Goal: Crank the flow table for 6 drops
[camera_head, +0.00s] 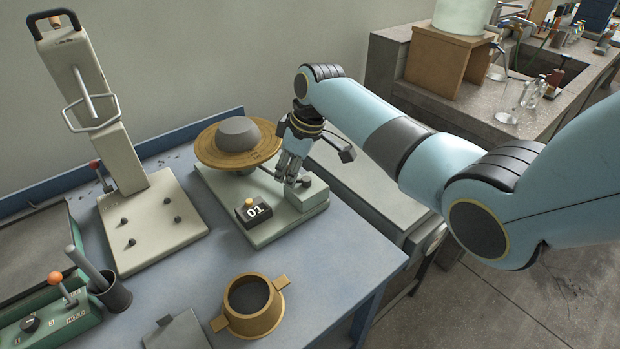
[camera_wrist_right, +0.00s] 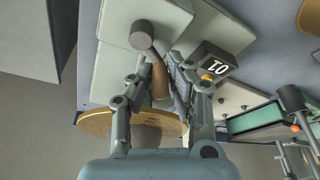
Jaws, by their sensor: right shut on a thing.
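The flow table has a round brass top (camera_head: 207,153) on a pale green base (camera_head: 276,227). A grey mound (camera_head: 237,133) sits on the brass top. A dark counter box (camera_head: 254,211) on the base reads 01 and has a yellow button. My right gripper (camera_head: 287,168) is over the base, right of the brass top. In the right wrist view its fingers are shut around the tan crank handle (camera_wrist_right: 159,82), beside the grey crank hub (camera_wrist_right: 142,34). In the head view the fingers mostly hide the handle. My left gripper is not in view.
A brass ring mould (camera_head: 256,326) with two lugs stands at the bench front. A dark cup (camera_head: 117,296) holding a rod is left of it. A tall beige device (camera_head: 150,228) stands left of the flow table. The blue bench is clear between them.

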